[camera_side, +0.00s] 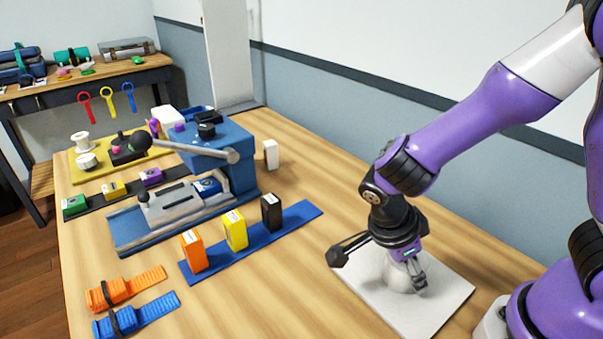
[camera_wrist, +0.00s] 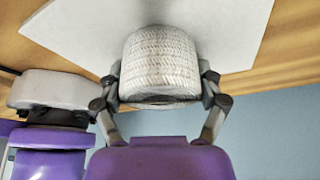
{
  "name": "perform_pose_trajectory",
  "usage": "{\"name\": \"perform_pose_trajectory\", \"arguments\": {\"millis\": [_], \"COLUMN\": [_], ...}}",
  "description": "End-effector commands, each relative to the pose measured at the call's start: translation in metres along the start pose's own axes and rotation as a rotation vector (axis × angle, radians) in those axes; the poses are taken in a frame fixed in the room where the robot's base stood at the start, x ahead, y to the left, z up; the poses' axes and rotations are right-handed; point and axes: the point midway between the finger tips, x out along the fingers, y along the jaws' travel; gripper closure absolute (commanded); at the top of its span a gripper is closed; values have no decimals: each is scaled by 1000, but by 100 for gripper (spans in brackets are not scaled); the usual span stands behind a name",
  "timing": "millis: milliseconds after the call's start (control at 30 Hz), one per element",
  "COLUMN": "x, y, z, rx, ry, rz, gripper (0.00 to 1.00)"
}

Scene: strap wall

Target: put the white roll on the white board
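The white roll (camera_wrist: 160,62), with a woven strap texture, is between the two fingers of my gripper (camera_wrist: 161,84) in the wrist view. Both fingers press against its sides. In the side view my gripper (camera_side: 408,272) points down, and the roll (camera_side: 396,277) is partly hidden behind its fingers. The white board (camera_side: 440,300) lies flat on the table beneath them. The roll is over the board and appears low against it; I cannot tell whether it touches.
A blue strip (camera_side: 282,233) with orange, yellow and black boxes lies left of the board. Beyond it stands a blue machine (camera_side: 215,155) with a lever. Rolled orange (camera_side: 125,288) and blue straps (camera_side: 135,316) lie at the front left. Bare table separates the strip and board.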

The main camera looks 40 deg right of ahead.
Motion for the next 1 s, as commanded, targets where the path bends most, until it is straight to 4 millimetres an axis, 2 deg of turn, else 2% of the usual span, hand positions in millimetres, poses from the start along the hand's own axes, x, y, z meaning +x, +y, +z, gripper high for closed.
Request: {"name": "perform_pose_trajectory", "arguments": {"millis": [433,567,667,900,1000], "x": [-1,-8,-25,-84,-102], "y": [0,-1,-1,-1,0], "z": [0,0,0,0,0], "rx": [0,0,-1,-1,-1], "ry": [0,-2,-4,-4,-1], "rz": [0,-3,-5,-7,-4], "gripper": [0,0,0,0,0]}}
